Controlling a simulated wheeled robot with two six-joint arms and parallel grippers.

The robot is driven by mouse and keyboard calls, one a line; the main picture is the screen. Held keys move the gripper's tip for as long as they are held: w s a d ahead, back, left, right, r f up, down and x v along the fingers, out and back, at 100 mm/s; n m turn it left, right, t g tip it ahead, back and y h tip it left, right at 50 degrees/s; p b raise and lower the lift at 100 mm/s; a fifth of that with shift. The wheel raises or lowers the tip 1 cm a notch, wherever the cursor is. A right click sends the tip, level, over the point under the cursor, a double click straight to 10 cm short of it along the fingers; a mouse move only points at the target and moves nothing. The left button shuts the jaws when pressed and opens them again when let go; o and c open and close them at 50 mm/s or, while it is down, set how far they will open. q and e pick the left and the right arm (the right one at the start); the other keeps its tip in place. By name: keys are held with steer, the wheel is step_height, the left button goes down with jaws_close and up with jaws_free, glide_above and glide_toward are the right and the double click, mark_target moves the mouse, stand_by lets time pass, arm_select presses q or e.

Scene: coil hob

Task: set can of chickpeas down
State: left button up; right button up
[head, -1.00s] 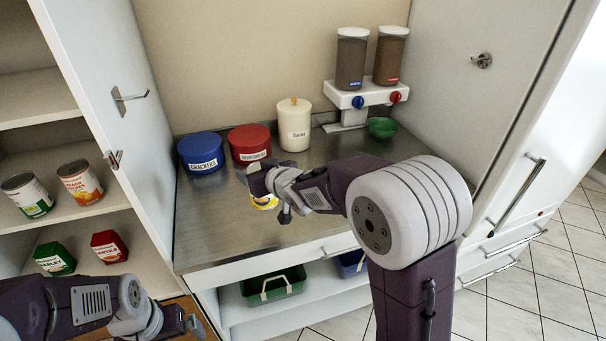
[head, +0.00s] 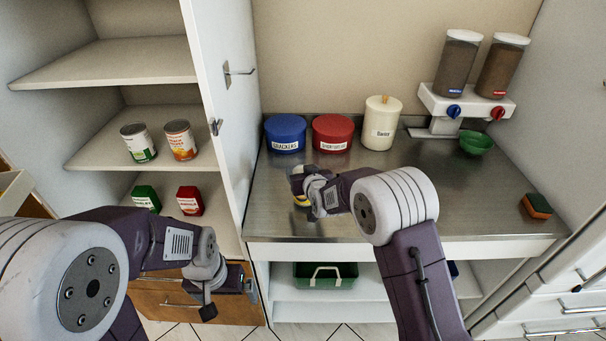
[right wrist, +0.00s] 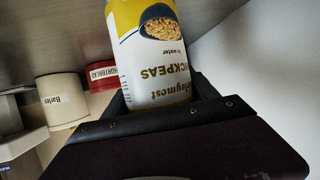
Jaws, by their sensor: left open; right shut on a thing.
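The can of chickpeas (right wrist: 152,60), white with a yellow band and a picture of chickpeas, fills the middle of the right wrist view between my right gripper's fingers. In the head view my right gripper (head: 303,186) is shut on it over the front left of the steel counter (head: 400,215). Only a yellow sliver of the can (head: 300,201) shows there, the rest hidden by the gripper. I cannot tell whether its base touches the counter. My left gripper (head: 208,306) is open and empty, low in front of the wooden drawer.
A blue crackers tin (head: 285,133), a red shortbread tin (head: 333,132) and a cream barley canister (head: 381,125) line the counter's back. A green bowl (head: 476,142) sits below the dispensers; a sponge (head: 537,205) lies far right. The counter's middle is clear. An open door (head: 225,110) stands left.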

steer(key=shift+w+f, duration=0.15)
steer(key=shift+f, duration=0.5)
steer(key=o, duration=1.9)
steer(key=shift+f, duration=0.15)
steer(key=shift+o, duration=0.2)
steer(key=shift+r, duration=0.2)
steer(key=v, duration=1.2)
steer(key=shift+b, duration=0.45)
steer(key=shift+f, duration=0.1)
